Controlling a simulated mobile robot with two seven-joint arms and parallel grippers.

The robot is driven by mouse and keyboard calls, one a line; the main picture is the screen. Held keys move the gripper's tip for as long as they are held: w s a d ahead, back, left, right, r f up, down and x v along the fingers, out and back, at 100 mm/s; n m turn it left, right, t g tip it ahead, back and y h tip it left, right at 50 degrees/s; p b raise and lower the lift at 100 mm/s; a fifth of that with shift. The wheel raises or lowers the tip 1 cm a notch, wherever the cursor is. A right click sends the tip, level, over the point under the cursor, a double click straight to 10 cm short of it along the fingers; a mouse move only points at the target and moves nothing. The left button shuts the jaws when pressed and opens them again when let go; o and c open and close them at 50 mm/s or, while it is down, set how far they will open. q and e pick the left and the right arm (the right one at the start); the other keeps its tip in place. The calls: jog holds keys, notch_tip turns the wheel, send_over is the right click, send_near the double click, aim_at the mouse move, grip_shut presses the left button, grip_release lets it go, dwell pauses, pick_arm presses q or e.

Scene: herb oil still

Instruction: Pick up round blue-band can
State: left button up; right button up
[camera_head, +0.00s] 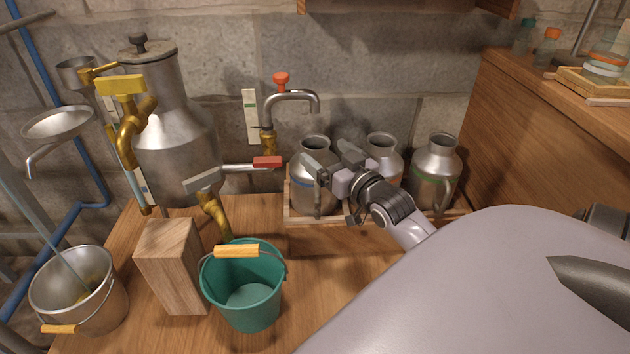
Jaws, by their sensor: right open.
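The round blue-band can (300,179) is a grey metal can with a narrow neck and a blue band. It stands upright at the left end of a wooden tray (293,216). My right gripper (331,160) reaches in from the right, its fingers apart, in front of the can's upper right side. It hides part of the can's body, and I cannot tell whether it touches the can. My left gripper is not in view.
Two similar cans, a middle one (384,153) and a green-band one (435,165), share the tray. A red-knobbed tap (290,96) overhangs behind. A green bucket (242,295), wooden block (170,265) and large still (178,140) stand left. A wooden counter (530,120) bounds the right.

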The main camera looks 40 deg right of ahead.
aim_at(316, 143)
jog(key=shift+w+d+b, duration=0.25)
jog(key=shift+w+b, duration=0.3)
jog(key=shift+w, duration=0.65)
jog(key=shift+w+d+b, duration=0.2)
jog(key=shift+w+b, duration=0.3)
jog(key=shift+w, duration=0.7)
grip_shut()
jog(key=shift+r, duration=0.35)
